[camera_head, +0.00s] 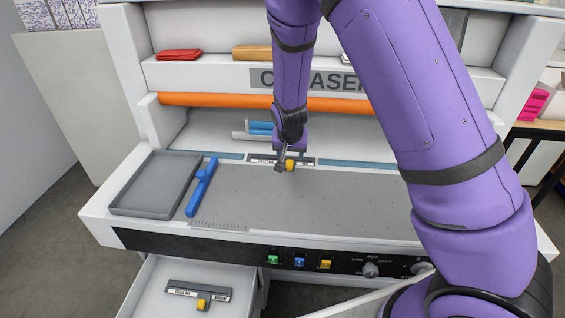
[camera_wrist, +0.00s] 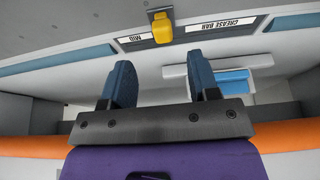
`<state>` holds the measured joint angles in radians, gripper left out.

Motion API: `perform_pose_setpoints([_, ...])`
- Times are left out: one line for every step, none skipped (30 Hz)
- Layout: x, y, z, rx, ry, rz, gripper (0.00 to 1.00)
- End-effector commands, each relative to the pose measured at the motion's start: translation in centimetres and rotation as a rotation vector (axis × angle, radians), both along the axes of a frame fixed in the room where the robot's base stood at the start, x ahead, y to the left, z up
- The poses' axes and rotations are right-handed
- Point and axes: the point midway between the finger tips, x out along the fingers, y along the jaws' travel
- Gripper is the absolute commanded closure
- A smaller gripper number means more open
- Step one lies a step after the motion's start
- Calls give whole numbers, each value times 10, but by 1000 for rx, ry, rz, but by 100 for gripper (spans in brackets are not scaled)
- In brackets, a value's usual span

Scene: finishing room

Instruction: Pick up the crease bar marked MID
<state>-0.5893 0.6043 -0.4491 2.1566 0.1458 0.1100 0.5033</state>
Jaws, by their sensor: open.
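The crease bar marked MID (camera_head: 304,162) is a dark bar with white labels and a yellow knob. It lies at the back edge of the grey worktop. In the wrist view the bar (camera_wrist: 185,35) spans the top, its MID and CREASE BAR labels upside down. My gripper (camera_wrist: 162,78) is open and empty, with the yellow knob lined up between its fingers but beyond their tips. In the head view my gripper (camera_head: 284,158) is just above the bar and partly hides it.
A second crease bar (camera_head: 181,291) with a yellow knob lies in the open drawer (camera_head: 160,270). A grey tray (camera_head: 115,208) and a blue tool (camera_head: 203,184) are on the worktop's left. An orange roller (camera_head: 205,100) crosses behind. The worktop's middle is clear.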

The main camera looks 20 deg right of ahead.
Motion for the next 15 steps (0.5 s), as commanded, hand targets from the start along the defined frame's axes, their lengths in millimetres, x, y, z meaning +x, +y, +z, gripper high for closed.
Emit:
perform_pose_setpoints([2, -1, -7, 0, 1, 0, 45])
perform_pose_setpoints([4, -2, -10, 0, 1, 0, 45])
perform_pose_setpoints([5, -2, -13, -1, 0, 0, 45])
perform_pose_setpoints([6, -3, -15, 0, 0, 0, 45])
perform_pose_setpoints([7, -3, -16, 1, 0, 0, 45])
perform_pose_setpoints([7, -2, -17, 1, 0, 0, 45])
perform_pose_setpoints([8, -2, -19, 1, 0, 1, 45])
perform_pose_setpoints([8, -3, -20, 1, 0, 1, 45])
perform_pose_setpoints([9, -3, -23, 1, 1, 1, 45])
perform_pose_setpoints([10, -3, -26, 0, 1, 1, 45])
perform_pose_setpoints([12, -4, -29, 0, 2, 0, 45])
perform_pose_setpoints([14, -5, -34, 0, 2, -1, 45])
perform_pose_setpoints([16, -5, -38, 0, 1, 0, 45])
perform_pose_setpoints([18, -5, -42, 0, 1, 0, 45])
perform_pose_setpoints([20, -5, -47, 0, 1, 0, 45])
